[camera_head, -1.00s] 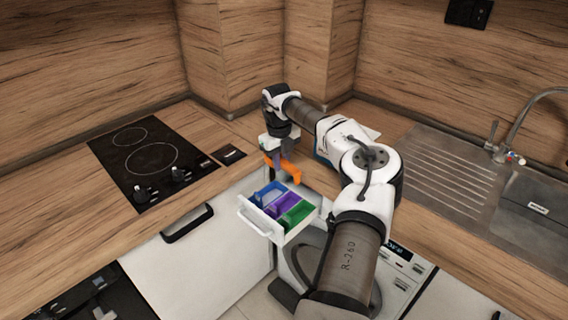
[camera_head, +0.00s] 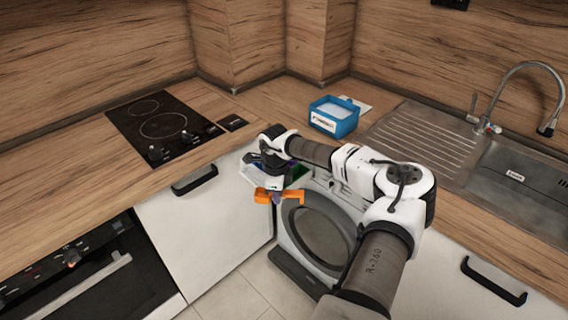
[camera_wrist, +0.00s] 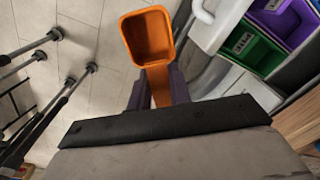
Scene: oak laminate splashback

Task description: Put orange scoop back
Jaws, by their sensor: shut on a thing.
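My gripper (camera_head: 277,192) is shut on the handle of the orange scoop (camera_head: 291,194) and holds it in the air in front of the washing machine. In the wrist view the scoop's bowl (camera_wrist: 148,38) extends beyond my gripper's fingers (camera_wrist: 158,88), open side facing the camera and empty. The pulled-out drawer (camera_head: 250,172) is mostly hidden behind my arm in the head view. The wrist view shows its green compartment (camera_wrist: 256,52) and purple compartment (camera_wrist: 290,18) to the right of the scoop. The scoop is outside the drawer.
The drawer's white front and handle (camera_wrist: 203,12) are close to the scoop. A blue box (camera_head: 334,117) stands on the counter behind my arm. The washing machine (camera_head: 322,232) is below the counter. The hob (camera_head: 160,127) is left, the sink (camera_head: 520,180) right. Floor space in front is open.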

